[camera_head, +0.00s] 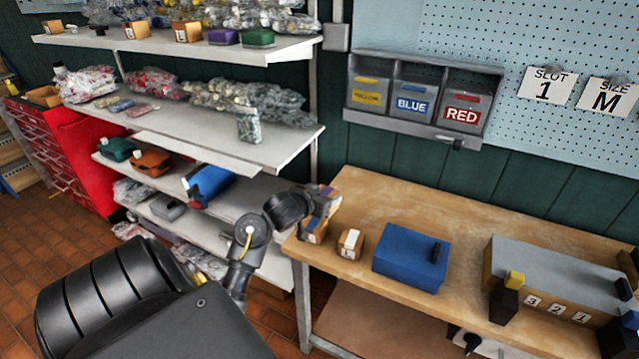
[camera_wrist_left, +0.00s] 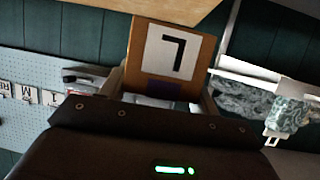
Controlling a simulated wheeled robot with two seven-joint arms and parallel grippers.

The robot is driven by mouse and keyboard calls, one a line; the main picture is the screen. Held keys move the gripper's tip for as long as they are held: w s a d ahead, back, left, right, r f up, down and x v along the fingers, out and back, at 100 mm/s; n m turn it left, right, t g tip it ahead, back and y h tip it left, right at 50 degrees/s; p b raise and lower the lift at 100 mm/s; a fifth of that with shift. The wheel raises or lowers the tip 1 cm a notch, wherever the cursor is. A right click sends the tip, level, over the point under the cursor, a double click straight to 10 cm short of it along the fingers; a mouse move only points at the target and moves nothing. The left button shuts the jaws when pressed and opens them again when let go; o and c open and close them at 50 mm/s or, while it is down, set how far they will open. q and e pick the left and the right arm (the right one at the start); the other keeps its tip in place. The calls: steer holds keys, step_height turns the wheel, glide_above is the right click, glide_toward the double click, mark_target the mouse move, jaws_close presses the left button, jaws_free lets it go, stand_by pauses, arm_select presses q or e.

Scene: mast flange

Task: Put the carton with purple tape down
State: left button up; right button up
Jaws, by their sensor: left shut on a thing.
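The carton with purple tape (camera_head: 314,236) is a small brown box at the left end of the wooden workbench (camera_head: 400,195), partly hidden by my gripper. My left gripper (camera_head: 322,203) is shut on the carton. I cannot tell whether the carton touches the bench top. My right gripper is not in view.
A small labelled carton (camera_head: 350,243) stands just right of the held one, then a blue box (camera_head: 411,258) and a long grey-topped box (camera_head: 560,269). Yellow, blue and red bins (camera_head: 413,100) hang behind. A loaded shelf rack (camera_head: 240,147) stands left. Bare bench lies behind the boxes.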

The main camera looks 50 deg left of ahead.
arm_select(q)
steer(key=d+r+m+h+b, duration=0.1)
steer(key=d+r, duration=0.2)
steer(key=d, duration=0.6)
steer(key=d+r+m+h+b, duration=0.1)
steer(key=d+r, duration=0.1)
steer(key=d, duration=0.7)
steer(key=d+r+h+b, duration=0.1)
steer(key=d+r, duration=0.2)
steer(key=d, duration=0.7)
steer(key=shift+s+r+m+b, duration=0.2)
steer(key=shift+r+m+b, duration=0.1)
steer(key=shift+m, duration=0.1)
